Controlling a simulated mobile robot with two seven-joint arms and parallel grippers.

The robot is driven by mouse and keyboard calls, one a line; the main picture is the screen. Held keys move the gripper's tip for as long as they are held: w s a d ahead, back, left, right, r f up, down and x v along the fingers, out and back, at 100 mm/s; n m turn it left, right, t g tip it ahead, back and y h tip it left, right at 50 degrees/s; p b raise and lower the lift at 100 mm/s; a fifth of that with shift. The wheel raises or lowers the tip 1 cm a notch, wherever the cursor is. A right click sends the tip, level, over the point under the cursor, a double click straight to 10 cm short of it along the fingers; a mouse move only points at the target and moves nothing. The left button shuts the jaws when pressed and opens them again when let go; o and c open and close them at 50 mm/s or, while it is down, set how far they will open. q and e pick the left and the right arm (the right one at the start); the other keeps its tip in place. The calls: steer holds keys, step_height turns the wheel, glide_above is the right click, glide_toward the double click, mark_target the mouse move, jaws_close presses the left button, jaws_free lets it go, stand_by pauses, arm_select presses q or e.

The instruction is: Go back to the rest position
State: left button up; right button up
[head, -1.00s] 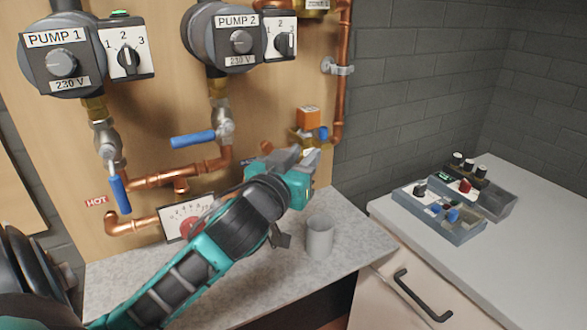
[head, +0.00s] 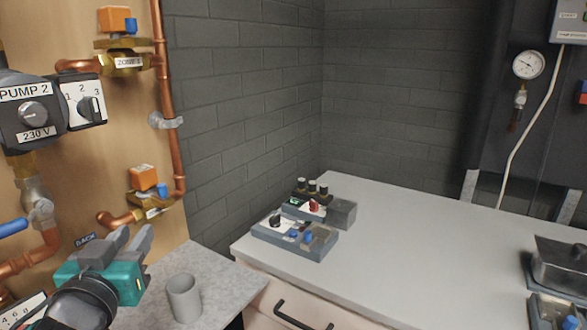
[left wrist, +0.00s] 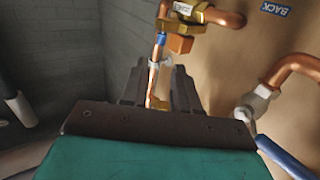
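My left gripper (head: 122,243) is at the lower left of the head view, above the stone-look counter and left of the grey cup (head: 184,298). Its two grey fingers stand apart with nothing held between them. In the left wrist view the dark fingers (left wrist: 159,88) are also apart. A copper pipe shows in the gap, behind the fingers. The zone valve (head: 152,192) with its orange box and blue cap is beyond the gripper, and also in the left wrist view (left wrist: 195,15). My right gripper is in neither view.
Pump 2 (head: 30,110) and copper pipes are on the wooden board at left. Boxes of small parts (head: 296,238) stand on the white worktop (head: 420,240). A dark metal container (head: 560,265) is at its right. A gauge (head: 528,65) hangs at the back. The worktop's middle is clear.

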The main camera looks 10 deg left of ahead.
arm_select(q)
steer(key=s+d+f+g, duration=0.1)
steer(key=s+f+g, duration=0.1)
steer(key=f, duration=0.3)
steer(key=s+d+f+m+g+h, duration=0.1)
steer(key=s+f+g, duration=0.1)
steer(key=f, duration=0.4)
steer(key=s+d+f+g+h, duration=0.1)
steer(key=s+f+g, duration=0.2)
steer(key=f, duration=0.2)
steer(key=shift+d+f+m, duration=0.15)
steer(key=shift+d+m, duration=0.15)
steer(key=shift+d, duration=0.05)
steer(key=s+d+f+m+g+h, duration=0.1)
steer(key=s+d+f+m+g, duration=0.1)
steer(key=s+d+f+g, duration=0.25)
steer(key=s+d+f+m+g+h, duration=0.1)
steer(key=s+d+f+g+h, duration=0.15)
steer(key=s+f, duration=0.4)
steer(key=w+d+f+t, duration=0.2)
steer(key=w+f+t, duration=0.5)
steer(key=shift+d+m+t+h, duration=0.3)
steer(key=shift+h, duration=0.15)
